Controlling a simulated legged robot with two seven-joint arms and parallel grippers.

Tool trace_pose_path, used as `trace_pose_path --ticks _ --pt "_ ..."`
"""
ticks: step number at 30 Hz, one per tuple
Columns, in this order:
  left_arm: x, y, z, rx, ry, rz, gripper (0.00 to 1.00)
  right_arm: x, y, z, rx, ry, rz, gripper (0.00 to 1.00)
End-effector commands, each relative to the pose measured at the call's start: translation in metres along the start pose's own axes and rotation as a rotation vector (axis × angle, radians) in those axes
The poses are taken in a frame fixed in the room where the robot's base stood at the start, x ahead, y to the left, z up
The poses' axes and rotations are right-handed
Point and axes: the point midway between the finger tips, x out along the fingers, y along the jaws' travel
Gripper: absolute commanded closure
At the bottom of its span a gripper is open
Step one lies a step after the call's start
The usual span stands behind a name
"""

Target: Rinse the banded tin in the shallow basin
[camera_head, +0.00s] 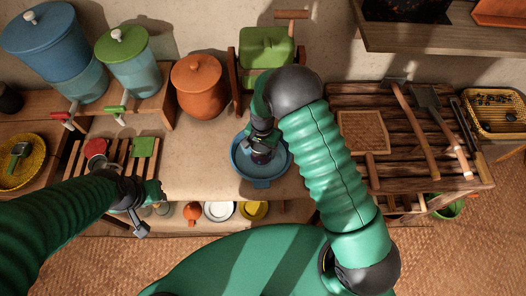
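The shallow blue basin (262,182) stands on the pale counter, near its front edge. My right gripper (262,142) reaches down into the basin from above. A small dark round thing with a lighter band, which looks like the banded tin (262,156), is directly under that gripper, inside the basin. The fingers are mostly hidden by the wrist, so their grip on it is unclear. My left gripper (146,210) is in front of the counter's left part, with its fingers apart and nothing seen between them.
A slatted rack (120,165) with a red and a green item lies left of the basin. Blue (50,45) and green-lidded (128,60) dispensers and an orange lidded pot (199,85) stand behind. A slatted wooden table (400,130) with tools is at right. Bowls sit on a lower shelf.

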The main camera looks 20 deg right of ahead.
Motion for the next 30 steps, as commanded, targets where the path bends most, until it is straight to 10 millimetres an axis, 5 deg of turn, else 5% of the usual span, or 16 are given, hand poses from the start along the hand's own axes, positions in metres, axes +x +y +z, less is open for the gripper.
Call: trace_pose_path --ticks 30 --pt "-0.071 0.000 -0.017 0.000 0.000 0.000 0.64 -0.092 -0.001 0.001 -0.001 0.001 0.000 0.73"
